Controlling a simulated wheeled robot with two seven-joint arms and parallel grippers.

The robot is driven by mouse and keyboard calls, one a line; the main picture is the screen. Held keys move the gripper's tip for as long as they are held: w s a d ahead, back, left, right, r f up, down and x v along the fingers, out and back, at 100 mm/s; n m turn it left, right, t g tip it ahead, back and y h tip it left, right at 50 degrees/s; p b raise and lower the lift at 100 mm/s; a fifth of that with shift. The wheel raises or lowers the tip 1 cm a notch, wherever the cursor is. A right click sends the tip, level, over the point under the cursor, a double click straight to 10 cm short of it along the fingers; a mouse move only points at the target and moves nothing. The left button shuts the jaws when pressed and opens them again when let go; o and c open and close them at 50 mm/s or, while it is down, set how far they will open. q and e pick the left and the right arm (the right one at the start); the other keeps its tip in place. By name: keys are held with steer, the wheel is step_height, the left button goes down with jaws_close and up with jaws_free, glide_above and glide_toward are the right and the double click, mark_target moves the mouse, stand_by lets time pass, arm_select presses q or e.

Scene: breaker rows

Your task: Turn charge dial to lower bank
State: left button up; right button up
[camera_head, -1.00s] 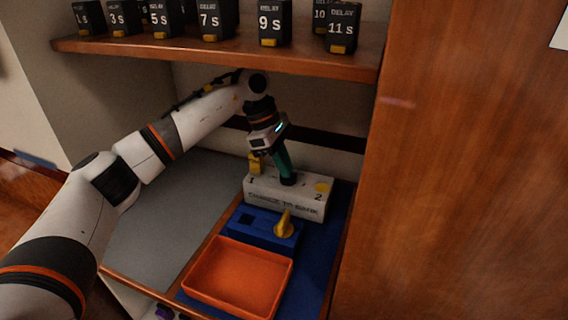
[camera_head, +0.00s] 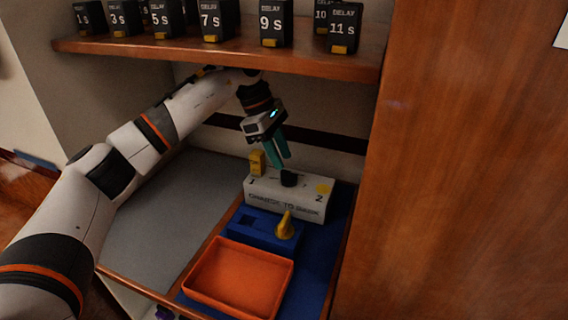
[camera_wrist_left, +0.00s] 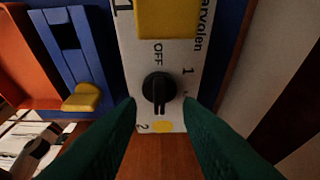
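The charge dial is a black knob (camera_head: 289,179) on top of a white box (camera_head: 262,196) lettered for charge to bank, with 1 at its left and 2 at its right. In the left wrist view the knob (camera_wrist_left: 158,88) has a bar pointing down the picture, toward the end with the 2 and a yellow disc. The OFF mark is above the knob and another 1 is right of it. My left gripper (camera_head: 281,166) is just above the knob; its green fingers are apart, one on each side in the wrist view (camera_wrist_left: 158,112), holding nothing. My right gripper is not in view.
A yellow block (camera_head: 257,161) stands at the box's left end. In front are a blue base (camera_head: 262,234) with a yellow lever (camera_head: 285,225) and an orange tray (camera_head: 198,284). A shelf (camera_head: 190,58) with black delay modules is overhead. A wooden panel (camera_head: 460,170) closes the right.

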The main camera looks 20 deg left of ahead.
arm_select(q)
steer(key=shift+a+r, duration=0.7)
steer(key=shift+r, duration=0.2)
steer(key=a+b, duration=0.1)
steer(key=a, duration=1)
steer(key=shift+w+a+f, duration=0.15)
steer(key=shift+w, duration=0.1)
